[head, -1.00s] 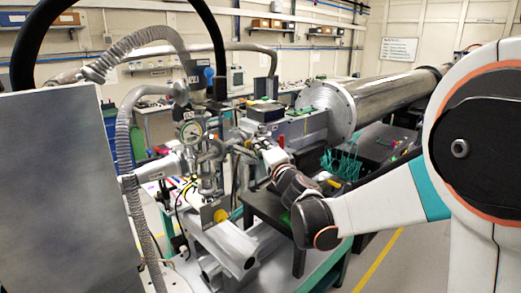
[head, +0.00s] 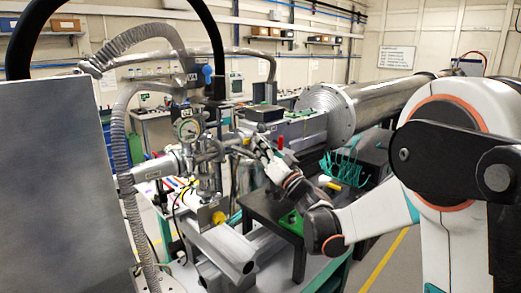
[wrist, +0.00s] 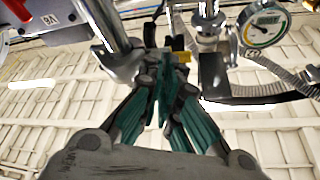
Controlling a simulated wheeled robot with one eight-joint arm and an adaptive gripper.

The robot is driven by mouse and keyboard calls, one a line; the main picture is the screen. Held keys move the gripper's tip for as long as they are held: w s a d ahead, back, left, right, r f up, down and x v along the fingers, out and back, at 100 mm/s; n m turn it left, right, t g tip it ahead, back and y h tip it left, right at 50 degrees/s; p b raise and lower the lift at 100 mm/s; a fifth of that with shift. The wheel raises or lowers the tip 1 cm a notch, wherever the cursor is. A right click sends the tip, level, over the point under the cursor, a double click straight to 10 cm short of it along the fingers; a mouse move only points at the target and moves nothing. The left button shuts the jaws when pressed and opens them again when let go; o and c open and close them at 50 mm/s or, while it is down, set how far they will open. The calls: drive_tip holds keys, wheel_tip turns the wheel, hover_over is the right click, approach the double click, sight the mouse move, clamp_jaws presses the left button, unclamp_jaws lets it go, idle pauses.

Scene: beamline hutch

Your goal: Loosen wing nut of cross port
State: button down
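The metal vacuum cross (head: 207,165) stands left of centre in the head view, with a round gauge (head: 189,130) on it. The gauge also shows at top right in the wrist view (wrist: 263,27). My gripper (head: 256,143) reaches the cross's right side from the right. In the wrist view my gripper's teal-padded fingers (wrist: 162,78) point up and converge beside a metal pipe joint with a clamp (wrist: 122,62). The fingertips overlap dark parts there. I cannot make out the wing nut, or whether the tips touch or hold anything.
A large flanged pipe (head: 370,98) runs to the back right. A yellow-tagged bracket (wrist: 183,57) is near the fingertips.

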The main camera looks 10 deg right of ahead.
drive_tip(key=shift+w+d+f+n+g+y, duration=0.1)
drive_tip(key=shift+n+g+y, duration=0.3)
drive_tip(key=shift+n, duration=0.85)
drive_tip(key=shift+n+g+y, duration=0.1)
drive_tip(key=shift+n+y, duration=0.5)
drive_tip(key=shift+n, duration=0.95)
drive_tip(key=c, duration=1.8)
unclamp_jaws()
drive_tip(key=shift+c, duration=0.2)
